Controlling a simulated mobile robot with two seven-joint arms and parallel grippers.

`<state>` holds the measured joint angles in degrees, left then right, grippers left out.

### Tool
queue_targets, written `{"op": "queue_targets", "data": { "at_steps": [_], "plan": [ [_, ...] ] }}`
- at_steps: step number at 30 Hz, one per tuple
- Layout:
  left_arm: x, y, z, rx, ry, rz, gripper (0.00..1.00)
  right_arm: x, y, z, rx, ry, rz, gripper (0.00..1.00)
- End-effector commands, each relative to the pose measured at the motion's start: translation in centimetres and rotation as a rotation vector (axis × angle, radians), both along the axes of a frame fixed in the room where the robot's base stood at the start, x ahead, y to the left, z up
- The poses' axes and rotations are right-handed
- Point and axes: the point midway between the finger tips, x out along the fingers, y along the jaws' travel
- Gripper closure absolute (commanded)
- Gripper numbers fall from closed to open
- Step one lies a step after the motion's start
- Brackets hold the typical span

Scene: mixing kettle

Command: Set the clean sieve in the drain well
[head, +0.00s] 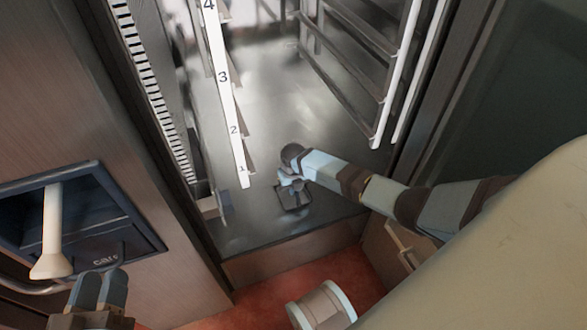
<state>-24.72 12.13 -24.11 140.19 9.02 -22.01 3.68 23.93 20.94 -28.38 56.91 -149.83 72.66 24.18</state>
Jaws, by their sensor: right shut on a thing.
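My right gripper (290,184) reaches in from the right, low over the metal floor of the open cabinet. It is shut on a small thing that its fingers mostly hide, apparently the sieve. A small dark square outline (304,202) lies on the floor right under the fingers. I cannot tell whether it is the rim of the drain well or part of the sieve, nor whether the sieve is seated. My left gripper (100,289) is at the bottom left, outside the cabinet, with its two fingers close together and nothing seen between them.
A white numbered strip (229,110) stands left of my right gripper. Wire racks (350,60) line the right wall. A dark recess with a pale handle (52,230) is in the left panel. A pale spool-like object (322,306) is on the red floor (265,295).

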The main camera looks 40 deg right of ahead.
Motion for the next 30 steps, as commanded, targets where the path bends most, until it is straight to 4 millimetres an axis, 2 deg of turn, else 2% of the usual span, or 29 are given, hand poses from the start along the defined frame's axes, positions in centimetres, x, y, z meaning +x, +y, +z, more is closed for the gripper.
{"op": "queue_targets", "data": {
  "at_steps": [10,11,14,20,24,30],
  "plan": [
    [0.00,0.00,-0.09,0.000,0.000,0.000,0.63,-0.21,-0.08,-0.36,-0.002,0.003,-0.001,1.00],
    [0.00,0.00,-0.09,0.000,0.000,0.000,0.63,-0.22,-0.08,-0.38,-0.002,0.003,-0.001,0.84],
    [0.00,0.00,-0.09,0.000,0.000,0.000,0.63,-0.20,-0.08,-0.35,-0.001,0.002,-0.001,0.61],
    [0.00,0.00,-0.06,0.000,0.000,0.000,0.63,-0.13,-0.05,-0.25,-0.001,0.001,-0.001,0.58],
    [0.00,0.00,-0.05,0.000,0.000,0.000,0.63,-0.13,-0.04,-0.24,-0.001,0.002,-0.001,0.33],
    [0.00,0.00,-0.05,0.000,0.000,0.000,0.63,-0.11,-0.04,-0.20,-0.001,0.001,-0.001,0.33]
  ]
}}
